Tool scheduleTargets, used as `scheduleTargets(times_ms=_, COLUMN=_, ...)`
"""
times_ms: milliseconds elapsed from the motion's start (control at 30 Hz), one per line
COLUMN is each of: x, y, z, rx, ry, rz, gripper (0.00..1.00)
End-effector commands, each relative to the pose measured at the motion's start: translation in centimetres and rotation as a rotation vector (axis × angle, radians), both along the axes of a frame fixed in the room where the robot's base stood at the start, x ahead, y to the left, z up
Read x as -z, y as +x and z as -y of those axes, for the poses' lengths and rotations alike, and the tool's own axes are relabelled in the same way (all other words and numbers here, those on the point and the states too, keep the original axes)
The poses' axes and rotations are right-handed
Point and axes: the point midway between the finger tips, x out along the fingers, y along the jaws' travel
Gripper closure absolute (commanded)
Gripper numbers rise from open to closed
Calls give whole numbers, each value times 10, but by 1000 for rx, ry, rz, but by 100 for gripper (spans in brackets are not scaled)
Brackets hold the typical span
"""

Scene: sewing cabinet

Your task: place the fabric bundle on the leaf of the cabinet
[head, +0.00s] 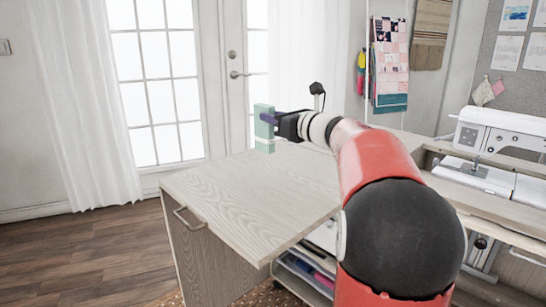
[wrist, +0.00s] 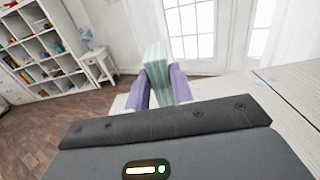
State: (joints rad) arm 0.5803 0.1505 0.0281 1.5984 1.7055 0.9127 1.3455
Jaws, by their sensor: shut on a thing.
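The fabric bundle (head: 264,120) is a pale green block, held upright in the head view. My gripper (head: 270,119) is shut on it, with purple fingers on its sides. In the wrist view the bundle (wrist: 158,72) stands between the two purple fingers of my gripper (wrist: 160,85). The cabinet leaf (head: 235,195) is a pale wood-grain panel in the middle of the head view. The bundle appears over the leaf's far edge. I cannot tell whether its lower end touches the leaf. My arm hides the right part of the leaf.
A sewing machine (head: 500,130) stands on the cabinet at right. Below the leaf is a drawer unit (head: 305,272). The leaf's top is bare. Behind are glass doors (head: 155,80) and a curtain (head: 75,90). A shelf (wrist: 40,50) and small white table (wrist: 95,62) show in the wrist view.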

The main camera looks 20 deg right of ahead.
Motion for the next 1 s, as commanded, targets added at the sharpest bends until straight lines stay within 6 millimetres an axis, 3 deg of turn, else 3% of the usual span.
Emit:
scheduleTargets(times_ms=100, x=28, y=0, z=0, rx=0, ry=2, rz=-2, gripper=99)
scheduleTargets(times_ms=367, x=53, y=0, z=1, rx=1, ry=1, rz=-1, gripper=99)
scheduleTargets(times_ms=567, x=83, y=0, z=0, rx=0, ry=2, rz=-2, gripper=99)
scheduleTargets(times_ms=1000, x=92, y=0, z=0, rx=0, ry=-1, rz=1, gripper=99)
